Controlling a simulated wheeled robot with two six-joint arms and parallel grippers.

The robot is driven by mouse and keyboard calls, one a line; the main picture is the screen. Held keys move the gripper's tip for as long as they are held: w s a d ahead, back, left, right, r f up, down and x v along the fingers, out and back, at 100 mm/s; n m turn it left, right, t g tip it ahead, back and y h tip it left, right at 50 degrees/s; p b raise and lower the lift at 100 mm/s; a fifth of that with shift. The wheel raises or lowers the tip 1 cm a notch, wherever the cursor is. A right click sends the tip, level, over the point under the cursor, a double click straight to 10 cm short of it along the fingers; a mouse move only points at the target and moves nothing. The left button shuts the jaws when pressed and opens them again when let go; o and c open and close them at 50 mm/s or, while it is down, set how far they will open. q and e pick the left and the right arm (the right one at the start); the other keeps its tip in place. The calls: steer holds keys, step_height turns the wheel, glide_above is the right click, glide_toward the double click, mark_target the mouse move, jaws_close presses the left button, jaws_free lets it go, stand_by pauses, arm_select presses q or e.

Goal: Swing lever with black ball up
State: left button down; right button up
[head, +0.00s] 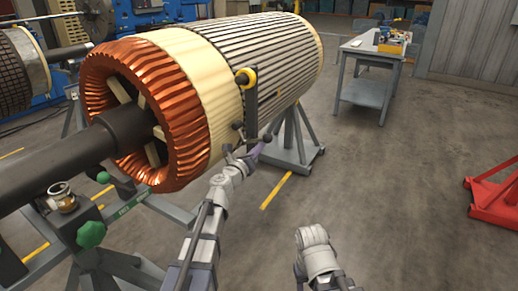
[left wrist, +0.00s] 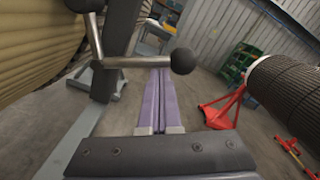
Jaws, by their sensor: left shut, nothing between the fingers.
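The lever is a thin metal rod with a black ball (left wrist: 183,61) at its end, in the left wrist view. It juts from a dark upright bar (left wrist: 117,45) beside the rotor; another black ball (left wrist: 85,5) shows at the top left. In the head view the lever's ball (head: 268,138) is small and close to the gripper. My left gripper (head: 260,147) has purple fingers, shut and empty. In the left wrist view the fingers (left wrist: 157,62) pass behind the rod, just left of the ball; whether they touch it I cannot tell.
The large rotor (head: 260,60) with copper windings (head: 150,90) rests on grey-green stands (head: 292,155). A green knob (head: 91,235) sits at lower left. A grey worktable (head: 365,90) and red stand (head: 495,195) stand at right. The floor between is clear.

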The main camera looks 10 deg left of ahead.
arm_select(q)
steer(key=shift+a+r, duration=0.15)
steer(key=shift+r, duration=0.25)
steer(key=shift+p, duration=0.3)
stand_by(0.3)
steer(key=s+a+f+b, duration=0.1)
steer(key=s+f+b, duration=0.2)
steer(key=s, duration=0.8)
steer(key=shift+a+f+b, duration=0.25)
steer(key=shift+f+b, duration=0.05)
steer(key=shift+b, duration=0.05)
